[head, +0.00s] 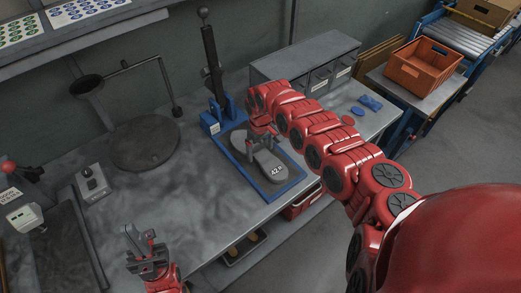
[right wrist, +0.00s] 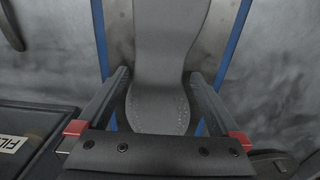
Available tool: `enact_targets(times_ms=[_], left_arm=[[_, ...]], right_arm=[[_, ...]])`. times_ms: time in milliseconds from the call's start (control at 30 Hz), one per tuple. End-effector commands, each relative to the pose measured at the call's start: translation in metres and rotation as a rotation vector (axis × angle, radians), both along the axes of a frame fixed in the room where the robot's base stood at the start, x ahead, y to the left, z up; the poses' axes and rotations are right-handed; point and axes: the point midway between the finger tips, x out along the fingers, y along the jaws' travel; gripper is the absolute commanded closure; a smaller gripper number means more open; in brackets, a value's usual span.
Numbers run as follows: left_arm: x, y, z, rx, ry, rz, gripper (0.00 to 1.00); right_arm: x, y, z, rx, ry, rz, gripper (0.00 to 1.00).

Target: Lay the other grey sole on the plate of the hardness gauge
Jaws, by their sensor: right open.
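A grey sole (head: 270,163) marked 42.5 lies on a blue-edged plate (head: 290,187) at the foot of a blue lever stand (head: 212,125). My left gripper (head: 138,240) is open and empty above the front of the bench. A white box with a display (head: 25,217), by a red-knobbed lever, is at the far left; I cannot tell for certain that it is the hardness gauge.
A dark round plate (head: 144,142) and a small switch box (head: 92,180) are on the bench. A grey drawer cabinet (head: 305,62) stands behind. Blue and red small items (head: 370,102) lie at right. An orange crate (head: 424,65) is beyond. The bench's middle is clear.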

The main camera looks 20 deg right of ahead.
Motion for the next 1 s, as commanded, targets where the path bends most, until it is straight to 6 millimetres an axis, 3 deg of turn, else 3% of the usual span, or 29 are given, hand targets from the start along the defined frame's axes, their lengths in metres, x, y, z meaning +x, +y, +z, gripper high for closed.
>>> enact_targets(times_ms=[500, 700, 1000], left_arm=[[0.0, 0.0, -0.03, 0.0, 0.0, 0.0, 1.0], [0.0, 0.0, -0.033, 0.0, 0.0, 0.0, 1.0], [0.0, 0.0, -0.033, 0.0, 0.0, 0.0, 1.0]], right_arm=[[0.002, -0.001, 0.099, -0.002, -0.006, 0.0, 0.0], [0.0, 0.0, 0.116, 0.0, -0.002, 0.0, 0.0], [0.0, 0.0, 0.118, 0.0, 0.001, 0.0, 0.0]])
